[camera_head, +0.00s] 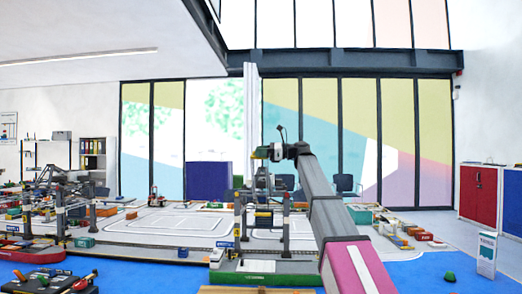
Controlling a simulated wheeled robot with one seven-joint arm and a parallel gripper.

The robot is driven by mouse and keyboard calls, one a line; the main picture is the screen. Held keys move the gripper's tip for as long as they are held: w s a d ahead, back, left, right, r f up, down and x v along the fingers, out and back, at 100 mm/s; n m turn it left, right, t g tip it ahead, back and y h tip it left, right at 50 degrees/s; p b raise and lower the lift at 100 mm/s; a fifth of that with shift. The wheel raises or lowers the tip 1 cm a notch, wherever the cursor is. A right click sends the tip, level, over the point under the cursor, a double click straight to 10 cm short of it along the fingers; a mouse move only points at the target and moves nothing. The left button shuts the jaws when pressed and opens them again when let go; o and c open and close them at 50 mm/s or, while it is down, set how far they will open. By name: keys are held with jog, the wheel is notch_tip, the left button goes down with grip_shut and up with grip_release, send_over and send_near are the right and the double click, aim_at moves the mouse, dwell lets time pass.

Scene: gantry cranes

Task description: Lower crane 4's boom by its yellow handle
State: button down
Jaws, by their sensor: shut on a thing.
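A gantry crane (284,233) stands ahead of me on a green-edged base, with a small blue sign on its left. I cannot read its number. Its pale grey boom (251,110) appears to stand straight up, well above the crane's frame. My arm reaches up from the lower right to the crane's top. My gripper (265,153) is at the lower part of the raised boom, shut on a small yellowish part that looks like the yellow handle (260,152). The fingers are too small to show the exact grip.
Another crane (62,205) stands at the left on a red base (30,250). A dark tray (50,282) with coloured items is at the lower left. A white sign stand (487,255) is at the right.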

jog(key=s+f+n, duration=0.6)
jog(key=s+f, duration=0.5)
jog(key=f, duration=0.1)
notch_tip(320, 180, down, 14)
jog(key=s+n, duration=0.2)
jog(key=n, duration=0.2)
jog(key=shift+s+a+r+n, duration=0.15)
jog(key=shift+a+r+n, duration=0.05)
jog(key=shift+r+n, duration=0.1)
jog(key=shift+f, duration=0.1)
jog(key=c, duration=1.2)
grip_release()
jog(key=shift+d, duration=0.1)
